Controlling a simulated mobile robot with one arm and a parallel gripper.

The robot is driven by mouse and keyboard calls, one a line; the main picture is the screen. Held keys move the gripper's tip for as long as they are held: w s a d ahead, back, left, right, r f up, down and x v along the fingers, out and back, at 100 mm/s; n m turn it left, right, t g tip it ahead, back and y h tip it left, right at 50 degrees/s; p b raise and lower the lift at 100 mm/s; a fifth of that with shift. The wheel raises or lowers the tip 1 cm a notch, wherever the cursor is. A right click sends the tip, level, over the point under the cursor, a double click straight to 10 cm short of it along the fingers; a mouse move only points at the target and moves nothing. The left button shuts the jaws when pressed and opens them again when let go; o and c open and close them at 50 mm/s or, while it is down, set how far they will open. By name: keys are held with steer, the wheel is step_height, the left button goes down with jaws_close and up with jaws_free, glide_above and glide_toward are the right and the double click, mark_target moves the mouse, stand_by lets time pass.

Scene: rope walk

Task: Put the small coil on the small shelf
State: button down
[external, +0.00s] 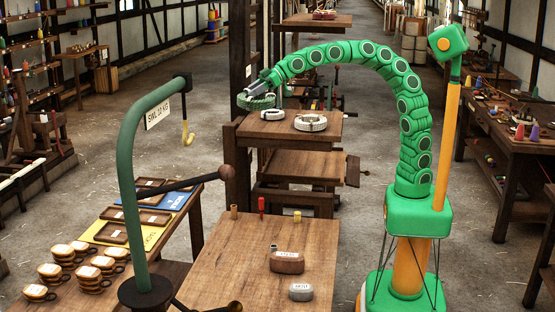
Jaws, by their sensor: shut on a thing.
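My gripper (256,91) is at the end of my arched green arm, near the dark post. It is shut on a grey-green rope coil (258,103), held tilted above the left edge of a wooden shelf (325,132). On that shelf lie a larger pale coil (310,123) and a smaller pale coil (272,115), apart from each other. A lower wooden shelf (305,166) is beneath and looks bare. Another wooden surface (290,21) farther back bears a coil (324,15). I cannot tell which one is the small shelf.
A dark post (239,70) stands just left of my gripper. A green crane arm (130,160) with a hanging hook (186,132) is at front left. The front table (230,270) bears a brown weight (287,261), a grey weight (301,291) and small pegs.

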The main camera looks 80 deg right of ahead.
steer(key=s+d+f, duration=0.1)
steer(key=s+d, duration=0.3)
steer(key=d, duration=1)
steer(key=s+d+f, duration=0.1)
steer(key=s+d, duration=0.3)
steer(key=d, duration=1)
steer(key=s+d+r, duration=0.1)
steer(key=s+d, duration=0.3)
steer(key=s, duration=0.3)
steer(key=s+d+r+n+y, duration=0.1)
steer(key=s+d, duration=0.4)
steer(key=s, duration=0.3)
steer(key=s+d+r, duration=0.1)
steer(key=s+d, duration=0.3)
steer(key=s, duration=0.3)
steer(key=w+d+f+m+h, duration=0.1)
steer(key=w+d+f, duration=0.1)
steer(key=w+f, duration=0.1)
steer(key=w+d+f+m+h, duration=0.1)
steer(key=w+d+f, duration=0.1)
steer(key=f, duration=0.4)
steer(key=w+d+f+m, duration=0.1)
steer(key=w+d+f, duration=0.1)
steer(key=w+f, duration=0.3)
steer(key=shift+w+d+m+h, duration=0.1)
steer(key=shift+m+h, duration=0.3)
steer(key=shift+w+d+f, duration=0.25)
steer(key=shift+w+f, duration=0.2)
steer(key=shift+f, duration=1.6)
